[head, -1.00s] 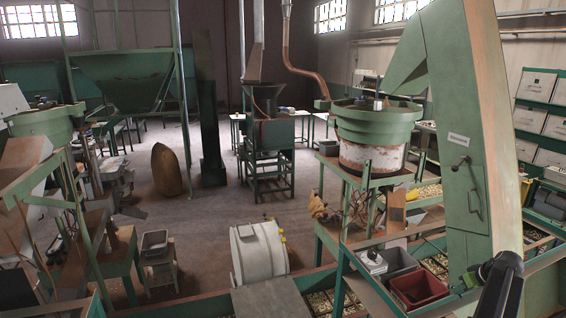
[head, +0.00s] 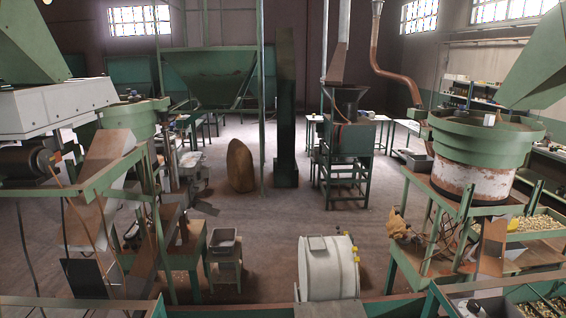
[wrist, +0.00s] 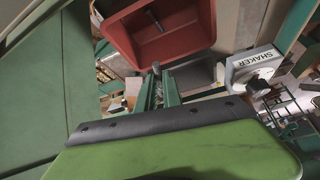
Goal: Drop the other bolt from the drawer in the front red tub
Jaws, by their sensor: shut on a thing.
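In the wrist view a red tub (wrist: 198,22) is at the top, open towards me. The drawer is not recognisable. The head view shows neither my gripper nor the red tub.
A white box marked SHAKER (wrist: 254,65) is right of the tub in the wrist view. The head view shows a green bowl hopper (head: 485,140) at right, a white drum (head: 328,268) at front and open floor in the middle.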

